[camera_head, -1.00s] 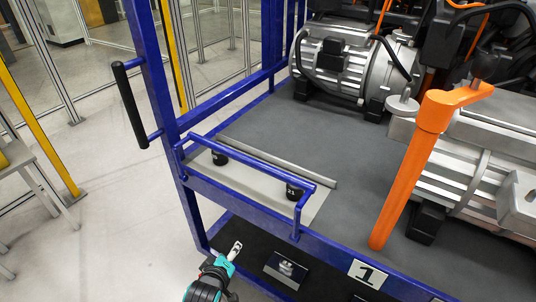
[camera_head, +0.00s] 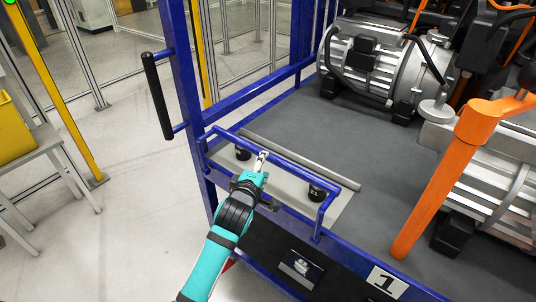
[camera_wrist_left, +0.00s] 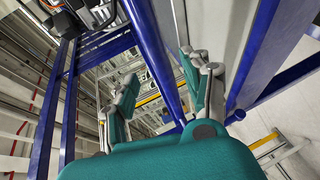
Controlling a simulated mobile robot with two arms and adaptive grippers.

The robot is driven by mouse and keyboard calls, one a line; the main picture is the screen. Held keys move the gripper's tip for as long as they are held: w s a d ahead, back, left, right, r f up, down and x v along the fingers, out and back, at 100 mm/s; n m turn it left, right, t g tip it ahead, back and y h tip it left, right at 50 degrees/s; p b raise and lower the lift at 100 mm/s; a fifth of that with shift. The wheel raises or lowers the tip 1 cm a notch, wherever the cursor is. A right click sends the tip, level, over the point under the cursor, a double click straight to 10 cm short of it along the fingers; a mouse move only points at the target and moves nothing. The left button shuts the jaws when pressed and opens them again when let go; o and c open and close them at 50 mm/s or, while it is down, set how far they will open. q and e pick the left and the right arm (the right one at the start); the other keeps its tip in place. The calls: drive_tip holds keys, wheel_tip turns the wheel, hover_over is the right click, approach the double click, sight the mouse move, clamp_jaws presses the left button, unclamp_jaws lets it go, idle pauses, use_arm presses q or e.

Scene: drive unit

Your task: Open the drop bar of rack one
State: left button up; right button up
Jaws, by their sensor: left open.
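The blue drop bar (camera_head: 305,170) lies across the front left of rack one, a blue frame (camera_head: 180,70) marked with a "1" plate (camera_head: 387,282). My left gripper (camera_head: 262,158) is at the bar's left half, its tip overlapping the bar in the head view. In the left wrist view, the open gripper (camera_wrist_left: 158,75) has one finger on each side of a blue bar (camera_wrist_left: 152,50), which runs between them. I cannot tell whether the fingers touch it. My right gripper is not in view.
A black handle (camera_head: 158,96) sticks out from the rack's left post. An orange post (camera_head: 440,180) and motors (camera_head: 370,60) stand on the rack to the right.

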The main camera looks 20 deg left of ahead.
use_arm(q)
drive_tip(key=x, duration=0.7)
clamp_jaws()
idle(0.4)
